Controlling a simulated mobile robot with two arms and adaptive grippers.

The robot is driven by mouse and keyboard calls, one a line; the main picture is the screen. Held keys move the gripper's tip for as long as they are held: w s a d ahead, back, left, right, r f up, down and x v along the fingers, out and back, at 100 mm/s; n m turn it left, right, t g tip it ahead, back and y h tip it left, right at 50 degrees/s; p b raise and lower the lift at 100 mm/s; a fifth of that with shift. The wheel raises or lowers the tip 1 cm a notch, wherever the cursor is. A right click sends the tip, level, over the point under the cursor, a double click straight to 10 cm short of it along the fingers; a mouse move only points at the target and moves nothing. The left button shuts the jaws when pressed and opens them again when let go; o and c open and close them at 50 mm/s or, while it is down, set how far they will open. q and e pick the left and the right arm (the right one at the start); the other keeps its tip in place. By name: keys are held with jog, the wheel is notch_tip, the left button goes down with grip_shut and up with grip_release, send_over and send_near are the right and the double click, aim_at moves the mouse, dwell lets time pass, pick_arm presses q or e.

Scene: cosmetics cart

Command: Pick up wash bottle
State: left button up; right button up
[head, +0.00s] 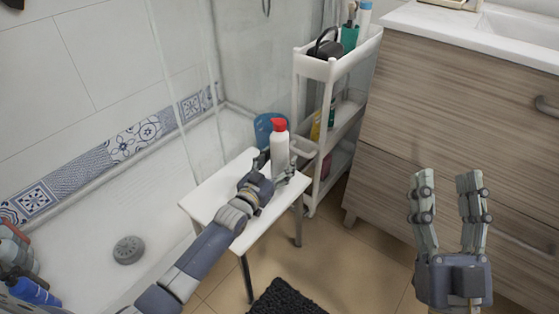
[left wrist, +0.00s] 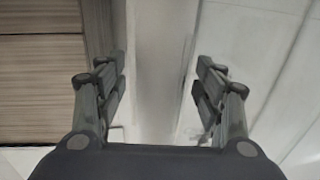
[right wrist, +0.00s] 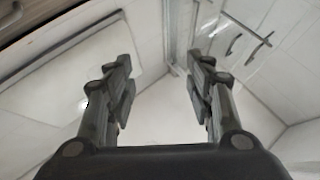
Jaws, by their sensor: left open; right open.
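The wash bottle (head: 279,152), white with a red cap, stands upright on a white stool (head: 213,198) in the head view. My left gripper (head: 275,168) is open at the bottle's lower body, one finger on each side of it. I cannot tell whether the fingers touch it; the gripper hides the bottle's base. In the left wrist view a pale upright shape fills the gap between the open fingers, too close and plain to identify surely. My right gripper (head: 447,182) is open and empty, in front of the wooden cabinet at the right.
A blue container (head: 264,128) shows behind the bottle. A white shelf cart (head: 312,68) with several items stands close behind and right of the stool. A wooden cabinet (head: 455,90) is at the right. A dark mat (head: 284,298) lies on the floor. Bottles (head: 30,290) are at the lower left.

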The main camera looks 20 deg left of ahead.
pick_arm(q)
jog(key=shift+w+d, duration=0.15)
jog(key=shift+w, duration=0.35)
jog(key=c, duration=1.4)
jog(key=shift+r, duration=0.1)
jog(key=shift+c, duration=0.2)
jog(key=shift+r, duration=0.2)
jog(key=shift+c, duration=0.2)
